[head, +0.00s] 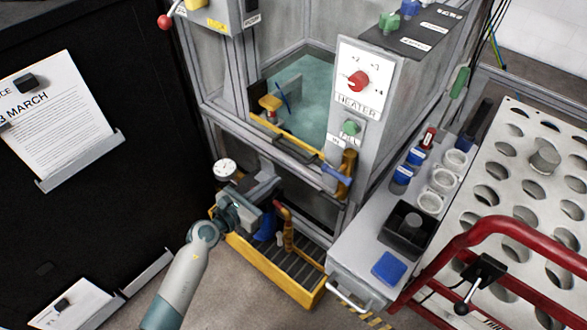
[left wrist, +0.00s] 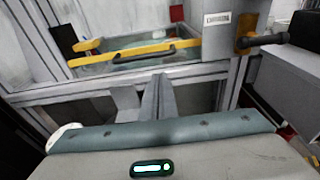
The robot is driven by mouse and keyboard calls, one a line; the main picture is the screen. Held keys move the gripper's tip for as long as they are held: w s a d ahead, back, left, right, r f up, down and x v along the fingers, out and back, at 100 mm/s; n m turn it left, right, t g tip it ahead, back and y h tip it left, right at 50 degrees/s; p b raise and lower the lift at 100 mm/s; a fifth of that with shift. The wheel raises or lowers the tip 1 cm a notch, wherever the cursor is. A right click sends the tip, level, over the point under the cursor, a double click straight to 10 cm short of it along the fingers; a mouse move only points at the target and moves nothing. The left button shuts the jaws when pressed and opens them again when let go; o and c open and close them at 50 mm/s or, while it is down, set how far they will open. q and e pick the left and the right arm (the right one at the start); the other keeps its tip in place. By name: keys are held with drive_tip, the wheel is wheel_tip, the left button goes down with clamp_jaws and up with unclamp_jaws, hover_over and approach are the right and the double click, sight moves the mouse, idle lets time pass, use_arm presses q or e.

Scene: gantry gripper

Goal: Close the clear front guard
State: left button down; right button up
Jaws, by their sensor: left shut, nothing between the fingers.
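The clear front guard shows as a see-through panel with a yellow lower bar (head: 290,137) on the front of the grey-framed machine. In the left wrist view the yellow bar (left wrist: 135,54) carries a dark handle, and a pale teal surface shows behind it. I cannot tell how far the guard is open. My left gripper (head: 268,184) is in front of the machine, below the bar. In the left wrist view its fingers (left wrist: 159,80) are together and empty, pointing toward the frame under the handle, apart from it. My right gripper is out of view.
A heater panel with a red knob (head: 358,80) stands right of the guard. A yellow-edged tray (head: 262,268) lies below my gripper. A round gauge (head: 225,168) is close on its left. A grey bench (head: 350,268) and red rail (head: 440,250) are at right.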

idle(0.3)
